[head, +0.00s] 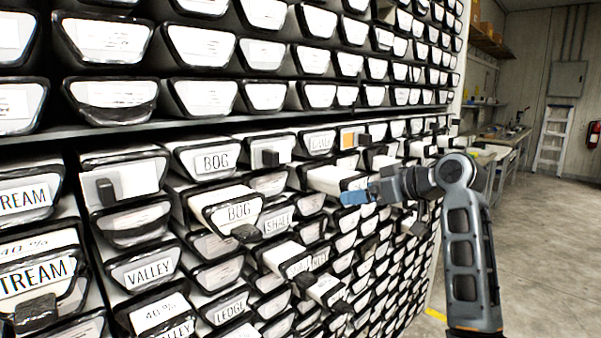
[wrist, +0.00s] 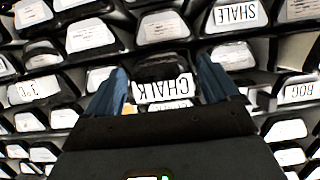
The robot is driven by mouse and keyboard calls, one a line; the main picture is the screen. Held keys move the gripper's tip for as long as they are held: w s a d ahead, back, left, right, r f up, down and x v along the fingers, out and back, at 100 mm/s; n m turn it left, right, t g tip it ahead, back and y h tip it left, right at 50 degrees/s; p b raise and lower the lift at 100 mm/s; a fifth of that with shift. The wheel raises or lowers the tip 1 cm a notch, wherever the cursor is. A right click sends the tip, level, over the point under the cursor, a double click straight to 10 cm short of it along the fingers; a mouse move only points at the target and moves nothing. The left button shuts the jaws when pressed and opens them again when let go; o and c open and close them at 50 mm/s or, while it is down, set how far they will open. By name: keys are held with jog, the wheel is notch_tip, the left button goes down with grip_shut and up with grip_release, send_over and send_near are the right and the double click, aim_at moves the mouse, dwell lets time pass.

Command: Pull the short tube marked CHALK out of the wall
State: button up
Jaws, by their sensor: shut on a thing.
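The short tube marked CHALK shows in the wrist view (wrist: 163,89), its white label upside down and a dark part beside it. My gripper (wrist: 164,80) has its two blue fingers on either side of this tube and is shut on it. In the head view my gripper (head: 357,193) is at the end of a white tube (head: 328,179) that sticks out from the wall of tubes. The label on that end is hidden from the head camera by the fingers.
The wall is packed with dark-rimmed tubes. A SHALE tube (wrist: 236,16) shows near my gripper. Open floor (head: 545,240) lies to the right, with a workbench (head: 505,140) behind.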

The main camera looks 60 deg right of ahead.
jog(key=shift+s+a+p, duration=0.25)
jog(key=shift+s+a, duration=0.2)
jog(key=shift+s, duration=1.35)
jog(key=shift+s+a+p, duration=0.3)
jog(key=shift+s+a, duration=0.1)
jog(key=shift+s, duration=1.4)
jog(key=shift+s+a+p, duration=0.25)
jog(key=shift+s+a, duration=0.2)
jog(key=shift+s, duration=1.35)
